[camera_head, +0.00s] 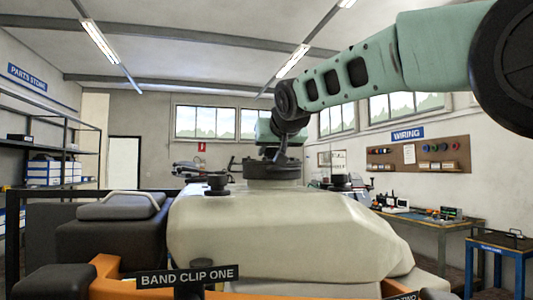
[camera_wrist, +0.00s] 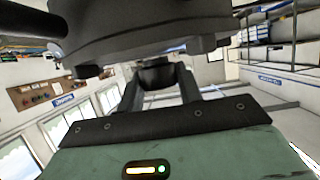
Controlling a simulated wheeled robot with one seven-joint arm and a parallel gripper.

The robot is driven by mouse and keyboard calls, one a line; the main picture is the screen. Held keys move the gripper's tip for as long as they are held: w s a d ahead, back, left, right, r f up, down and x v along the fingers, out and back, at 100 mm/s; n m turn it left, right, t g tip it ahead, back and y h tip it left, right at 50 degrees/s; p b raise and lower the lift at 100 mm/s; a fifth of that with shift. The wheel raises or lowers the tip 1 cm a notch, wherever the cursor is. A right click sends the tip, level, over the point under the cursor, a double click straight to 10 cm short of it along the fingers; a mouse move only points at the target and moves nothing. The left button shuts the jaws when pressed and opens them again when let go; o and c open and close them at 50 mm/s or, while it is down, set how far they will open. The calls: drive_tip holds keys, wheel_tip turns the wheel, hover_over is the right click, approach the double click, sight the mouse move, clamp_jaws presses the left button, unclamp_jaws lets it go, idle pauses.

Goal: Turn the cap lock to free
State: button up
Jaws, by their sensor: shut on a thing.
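A pale cream tank (camera_head: 290,225) fills the middle of the head view. A wide dark cap (camera_head: 272,172) sits on its top. In the wrist view the dark cap (camera_wrist: 150,25) shows as a large body with a notched edge. My gripper (camera_wrist: 158,78) has its two dark fingers on either side of a dark round knob (camera_wrist: 157,72) at the cap, and is shut on it. In the head view my gripper (camera_head: 275,158) is small, at the cap's top and partly hidden. I cannot read the lock's turn position.
A smaller dark fitting (camera_head: 217,184) stands on the tank to the left of the cap. A label reading BAND CLIP ONE (camera_head: 187,276) is in front. Shelves (camera_head: 45,150) are at the left, a wiring bench (camera_head: 435,222) and blue trolley (camera_head: 498,250) at the right.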

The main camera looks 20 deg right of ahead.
drive_tip(key=shift+d+r+n+y+p, duration=0.15)
drive_tip(key=shift+d+n+y+p, duration=0.1)
drive_tip(key=shift+n+y+p, duration=0.45)
drive_tip(key=shift+y, duration=0.3)
drive_tip(key=shift+a+f+n+g+y+p, duration=0.2)
drive_tip(key=shift+n+g+y+p, duration=0.15)
drive_tip(key=shift+n+y, duration=0.5)
drive_tip(key=o, duration=1)
drive_tip(key=b+v, duration=0.3)
drive_tip(key=v, duration=1.4)
drive_tip(key=shift+s+b, duration=0.25)
drive_tip(key=shift+b, duration=0.1)
